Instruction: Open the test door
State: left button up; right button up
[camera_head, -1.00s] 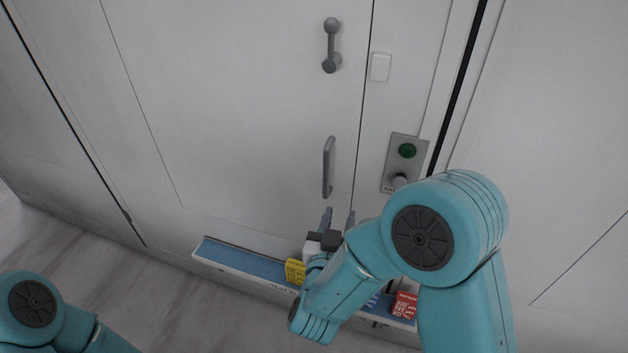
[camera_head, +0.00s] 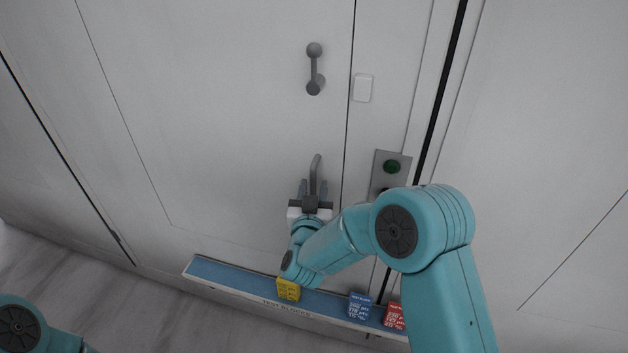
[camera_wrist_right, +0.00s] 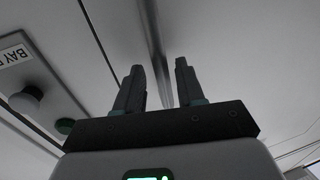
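The white door (camera_head: 230,130) fills the middle of the head view and looks closed, flush along its right seam. A grey vertical bar handle (camera_head: 317,167) is on its lower right part. My right gripper (camera_head: 314,186) is at the lower part of this handle, with one finger on each side. In the right wrist view the handle (camera_wrist_right: 157,50) runs between the fingertips (camera_wrist_right: 158,75), which stand apart with gaps visible. My left gripper is out of view; only part of my left arm shows at lower left.
A grey lever (camera_head: 314,70) is above the handle. A metal panel (camera_head: 378,172) with a green button (camera_head: 391,167) is right of the seam, partly behind my right arm. A blue ledge (camera_head: 235,274) below holds yellow (camera_head: 288,290), blue (camera_head: 360,306) and red (camera_head: 395,317) blocks.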

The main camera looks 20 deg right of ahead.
jog(key=shift+w+d+r, duration=0.1)
jog(key=shift+w, duration=0.55)
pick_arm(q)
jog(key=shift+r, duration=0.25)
pick_arm(e)
jog(key=shift+w+d, duration=0.2)
jog(key=shift+d, duration=0.05)
jog(key=shift+a, duration=0.1)
grip_shut()
jog(key=shift+s, duration=0.1)
